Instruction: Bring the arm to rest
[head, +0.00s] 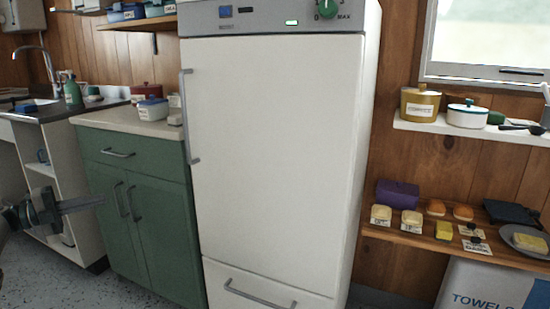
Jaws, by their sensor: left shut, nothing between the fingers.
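My left gripper (98,202) shows at the lower left of the head view, coming in from the left edge. Its fingers are together and hold nothing. They point right, in front of the green cabinet (150,240) in the picture; I cannot tell how far they are from it. My right gripper is not in view.
A tall white fridge (275,160) with its doors shut stands in the middle. A sink counter (60,112) is at the left. Shelves with pots (467,114) and food items (444,230) are on the right, above a towel box (485,290). Speckled floor (60,285) shows below.

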